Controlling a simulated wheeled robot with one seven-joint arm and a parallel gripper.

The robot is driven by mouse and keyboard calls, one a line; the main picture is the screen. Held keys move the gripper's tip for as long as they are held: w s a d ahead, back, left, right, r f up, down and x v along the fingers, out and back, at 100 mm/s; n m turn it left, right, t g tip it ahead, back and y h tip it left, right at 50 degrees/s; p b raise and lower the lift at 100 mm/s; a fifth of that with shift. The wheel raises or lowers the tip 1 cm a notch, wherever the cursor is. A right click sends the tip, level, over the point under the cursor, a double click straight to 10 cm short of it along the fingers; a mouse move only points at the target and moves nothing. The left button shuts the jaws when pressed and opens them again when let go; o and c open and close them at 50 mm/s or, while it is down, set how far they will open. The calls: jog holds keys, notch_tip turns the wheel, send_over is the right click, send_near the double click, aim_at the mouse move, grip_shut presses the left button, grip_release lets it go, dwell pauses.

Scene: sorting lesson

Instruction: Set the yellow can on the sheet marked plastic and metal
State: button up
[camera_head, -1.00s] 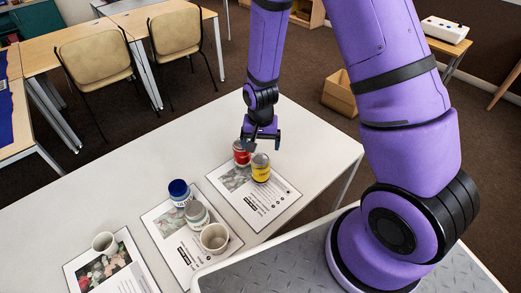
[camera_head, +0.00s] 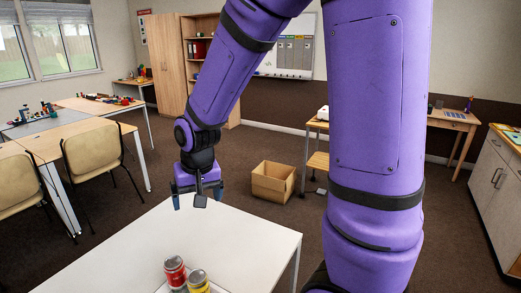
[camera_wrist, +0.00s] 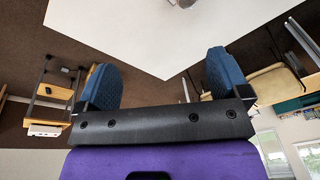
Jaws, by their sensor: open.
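My gripper (camera_head: 189,204) is open and empty, raised above the table's far part, well away from the cans. In the wrist view its two blue fingers (camera_wrist: 163,78) stand wide apart with nothing between them.
A cardboard box (camera_head: 273,183) sits on the floor beyond the table. Chairs (camera_head: 93,152) and desks stand at the left. A cabinet (camera_head: 497,185) stands at the right. The tabletop under my gripper is clear.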

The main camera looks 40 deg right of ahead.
jog(key=s+d+r+n+t, duration=0.1)
jog(key=s+d+r, duration=0.1)
jog(key=s+r, duration=0.6)
jog(key=s+d+r+n+t, duration=0.2)
jog(key=s+r, duration=0.7)
jog(key=s, duration=0.1)
jog(key=shift+s+r, duration=0.15)
jog(key=shift+s, duration=0.05)
